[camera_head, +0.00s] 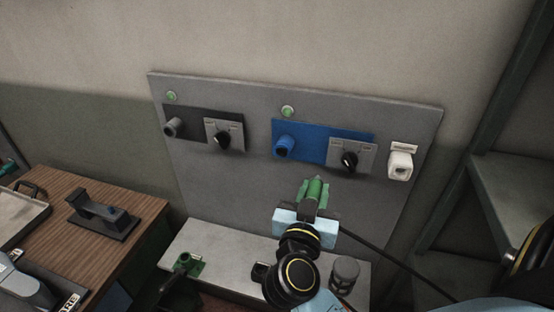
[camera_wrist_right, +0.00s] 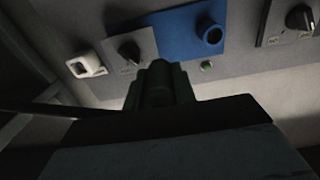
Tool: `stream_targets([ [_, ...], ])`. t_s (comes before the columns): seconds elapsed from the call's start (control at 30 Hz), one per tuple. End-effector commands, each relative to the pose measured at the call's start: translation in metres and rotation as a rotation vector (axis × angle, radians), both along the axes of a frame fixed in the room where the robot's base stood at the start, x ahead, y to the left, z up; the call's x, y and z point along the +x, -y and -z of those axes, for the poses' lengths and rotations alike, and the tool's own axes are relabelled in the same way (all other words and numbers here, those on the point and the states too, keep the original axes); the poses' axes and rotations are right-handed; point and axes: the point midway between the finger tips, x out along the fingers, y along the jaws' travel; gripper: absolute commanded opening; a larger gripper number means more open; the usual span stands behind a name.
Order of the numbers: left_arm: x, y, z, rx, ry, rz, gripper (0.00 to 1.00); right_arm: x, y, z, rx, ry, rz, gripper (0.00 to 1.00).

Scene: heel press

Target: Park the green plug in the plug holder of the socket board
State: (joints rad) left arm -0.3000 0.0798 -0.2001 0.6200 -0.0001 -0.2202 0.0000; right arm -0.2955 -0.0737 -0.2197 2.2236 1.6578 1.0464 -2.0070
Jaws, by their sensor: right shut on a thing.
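My right gripper (camera_head: 306,222) is shut on the green plug (camera_head: 314,193) and holds it in front of the socket board (camera_head: 260,177), below the blue panel. The plug's nose points up toward the board, and a black cable runs from it to the lower right. The plug appears dark in the right wrist view (camera_wrist_right: 158,88). My left gripper is not in view.
The board bears a grey socket (camera_head: 173,127), a blue socket (camera_head: 284,146) and two black knobs, one (camera_head: 349,160) between blue socket and holder. A light ledge (camera_head: 215,245) lies below. A wooden table (camera_head: 140,210) is left, a shelf (camera_head: 510,170) right.

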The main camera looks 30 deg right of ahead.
Motion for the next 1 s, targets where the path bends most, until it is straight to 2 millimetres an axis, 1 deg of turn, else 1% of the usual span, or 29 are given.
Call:
stream_targets([
  [1.0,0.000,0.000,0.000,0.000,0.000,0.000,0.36,-0.063,0.053,0.000,-0.003,-0.002,0.000,0.00],
])
